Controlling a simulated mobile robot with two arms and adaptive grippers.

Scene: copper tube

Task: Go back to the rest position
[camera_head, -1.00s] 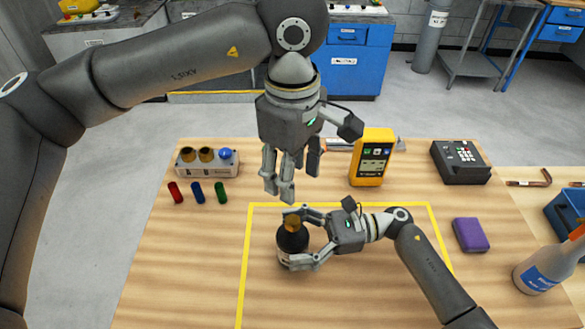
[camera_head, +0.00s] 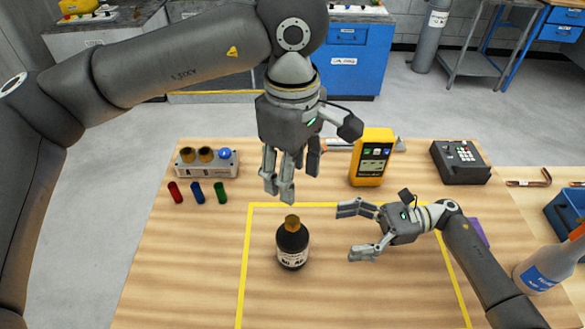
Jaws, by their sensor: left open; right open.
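My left gripper (camera_head: 283,180) hangs fingers-down above the back edge of the yellow outline, open and empty. My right gripper (camera_head: 352,232) is open and empty over the table, its fingers pointing left. A dark bottle (camera_head: 292,246) with a brown-gold cap and a white label stands upright inside the yellow outline. It is left of my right gripper and apart from it.
On the wooden table (camera_head: 190,260), a rack (camera_head: 190,166) and several coloured cylinders (camera_head: 197,192) are at the back left. A yellow meter (camera_head: 372,160), a dark keypad box (camera_head: 461,162), a purple block (camera_head: 478,232) and a spray bottle (camera_head: 545,268) stand right. The front left is clear.

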